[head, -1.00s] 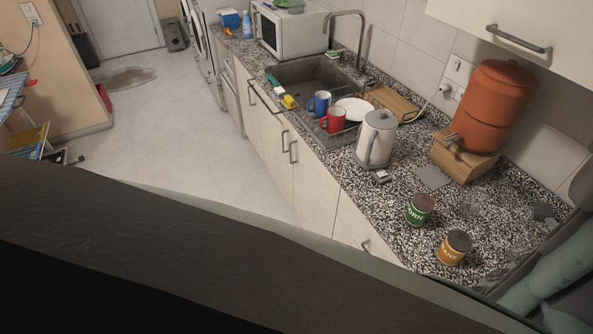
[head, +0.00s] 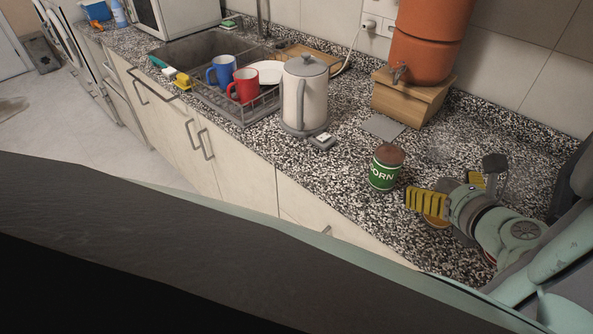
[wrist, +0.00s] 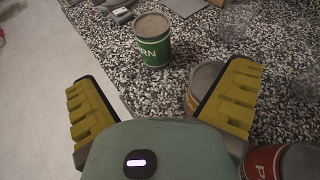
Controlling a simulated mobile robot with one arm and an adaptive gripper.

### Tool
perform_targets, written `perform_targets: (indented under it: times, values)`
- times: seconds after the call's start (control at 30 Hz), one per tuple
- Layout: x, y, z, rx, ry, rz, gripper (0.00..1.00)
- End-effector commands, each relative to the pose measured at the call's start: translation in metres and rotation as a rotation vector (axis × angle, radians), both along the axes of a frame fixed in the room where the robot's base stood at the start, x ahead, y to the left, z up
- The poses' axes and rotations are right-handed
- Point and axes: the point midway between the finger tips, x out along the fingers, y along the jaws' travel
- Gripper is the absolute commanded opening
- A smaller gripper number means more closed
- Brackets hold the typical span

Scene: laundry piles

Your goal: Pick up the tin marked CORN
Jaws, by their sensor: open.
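The green tin marked CORN (head: 384,173), with a brown lid, stands upright on the speckled counter. In the wrist view the CORN tin (wrist: 153,50) is ahead of the fingertips, between the lines of the two fingers. My gripper (head: 452,190) is open, with yellow ridged fingers, to the right of the tin and apart from it. In the wrist view my gripper (wrist: 165,75) has nothing between its fingers that I can see held.
A tin with an orange-brown label (wrist: 194,100) stands close by the right finger, partly hidden. A red tin (wrist: 262,162) is at the lower right. A white kettle (head: 303,100), grey flat plate (head: 384,127) and clay dispenser (head: 425,50) stand beyond the CORN tin.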

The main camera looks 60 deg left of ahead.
Motion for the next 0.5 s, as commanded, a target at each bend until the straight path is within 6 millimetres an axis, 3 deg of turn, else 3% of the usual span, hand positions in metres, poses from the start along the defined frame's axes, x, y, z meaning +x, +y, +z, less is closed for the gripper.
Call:
perform_targets:
  times: [0.2,0.5]
  values:
    - [-0.015,0.011,-0.008,0.022,0.062,0.06,1.0]
    - [-0.005,0.045,-0.02,0.019,0.061,0.067,1.0]
